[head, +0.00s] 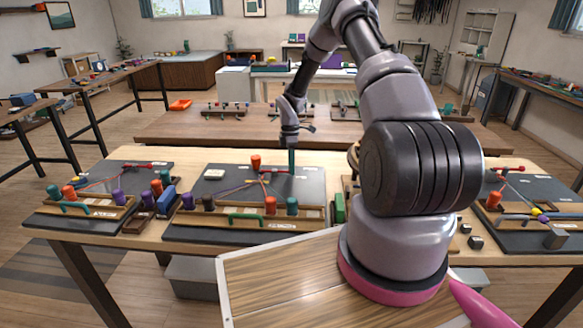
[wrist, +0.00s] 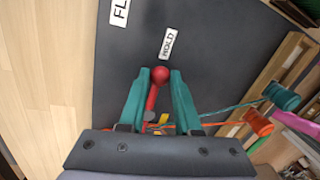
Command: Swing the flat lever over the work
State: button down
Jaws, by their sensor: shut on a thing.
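The flat lever (wrist: 153,98) is red with a round knob. In the wrist view its knob sits between the teal fingertips of my gripper (wrist: 158,76), which is shut on it. In the head view my gripper (head: 291,168) reaches down to the middle dark board (head: 220,230), at the right end of the red lever (head: 275,171). Cords run from near the lever's left end toward spools at the board's front. In the wrist view a label reading HOLD (wrist: 168,43) lies just beyond the knob. The lever's inner end is partly hidden by my gripper.
An orange spool (head: 256,163) stands behind the lever. A wooden rack at the front holds an orange spool (head: 271,205) and a teal spool (head: 292,205). Similar boards lie left and right. In the wrist view the dark surface around the HOLD label is clear.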

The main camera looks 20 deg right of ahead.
jog(key=shift+w, duration=0.1)
jog(key=c, duration=0.6)
grip_release()
jog(key=shift+c, duration=0.2)
notch_tip(320, 180, up, 11)
jog(key=w, duration=0.2)
jog(key=shift+d+f, duration=0.15)
jog(key=shift+d, duration=0.05)
jog(key=s+a+r+m+t, duration=0.2)
jog(key=s+r+m, duration=0.35)
jog(key=r, duration=0.75)
jog(key=s+a+r+m+t, duration=0.15)
jog(key=s+r+m, duration=0.4)
jog(key=r, duration=0.85)
jog(key=s+a+r+m+t, duration=0.1)
jog(key=s+r+m+t, duration=0.2)
jog(key=s, duration=0.9)
jog(key=s+a+r+m+t+y, duration=0.1)
jog(key=s+r+m+t, duration=0.2)
jog(key=s, duration=0.8)
notch_tip(320, 180, up, 3)
jog(key=m, duration=0.3)
jog(key=shift+s+a+f+y, duration=0.2)
jog(key=shift+s+y, duration=0.1)
jog(key=shift+s, duration=0.1)
